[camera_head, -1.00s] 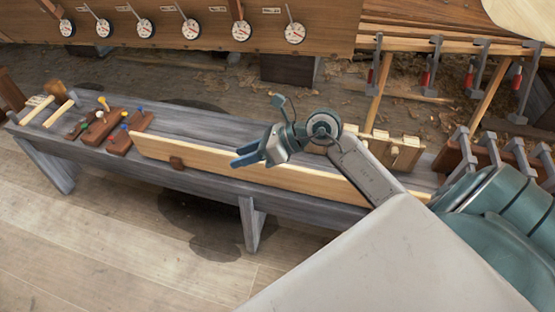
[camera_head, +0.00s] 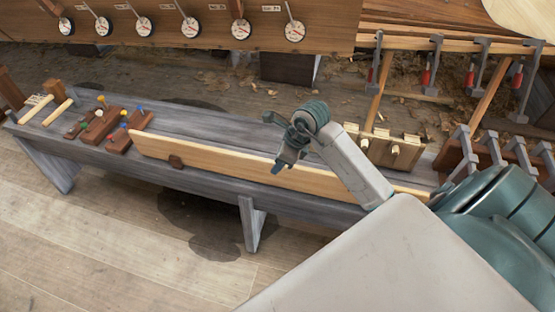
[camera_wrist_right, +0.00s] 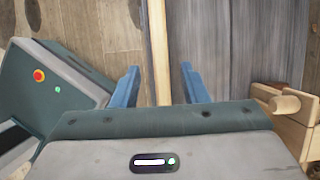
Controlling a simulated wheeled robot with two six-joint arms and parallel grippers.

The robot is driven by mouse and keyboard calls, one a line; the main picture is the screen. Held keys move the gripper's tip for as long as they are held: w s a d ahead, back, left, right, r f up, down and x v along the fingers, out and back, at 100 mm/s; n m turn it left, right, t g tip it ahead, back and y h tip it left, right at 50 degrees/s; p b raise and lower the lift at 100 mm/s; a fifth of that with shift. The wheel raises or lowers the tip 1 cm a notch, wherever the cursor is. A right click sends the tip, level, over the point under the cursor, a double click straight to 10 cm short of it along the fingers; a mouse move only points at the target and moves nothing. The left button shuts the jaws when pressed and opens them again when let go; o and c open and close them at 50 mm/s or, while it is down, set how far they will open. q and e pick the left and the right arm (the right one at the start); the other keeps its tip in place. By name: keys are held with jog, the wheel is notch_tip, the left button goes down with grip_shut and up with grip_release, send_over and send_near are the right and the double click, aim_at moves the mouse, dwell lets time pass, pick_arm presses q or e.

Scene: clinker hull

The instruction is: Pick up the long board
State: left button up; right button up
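The long board (camera_head: 215,167) is pale wood and stands on its edge along the front of the grey bench (camera_head: 200,128). My right gripper (camera_head: 278,168) points down over the board's middle stretch. In the right wrist view, my right gripper (camera_wrist_right: 160,82) is open, and the board's narrow edge (camera_wrist_right: 157,45) runs between its blue fingers with a gap on both sides. My forearm hides part of the board's right end. My left gripper is not in view.
Mallets (camera_head: 55,112) and brown blocks with coloured pegs (camera_head: 103,125) lie at the bench's left end. A pale wooden clamp-like block (camera_head: 392,150) stands behind the board on the right. Grey clamps (camera_head: 465,150) stand farther right. The plank hull with dials (camera_head: 190,28) rises behind.

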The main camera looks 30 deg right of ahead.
jog(key=x, duration=0.4)
jog(key=shift+d, duration=0.15)
grip_shut()
dwell(1.2)
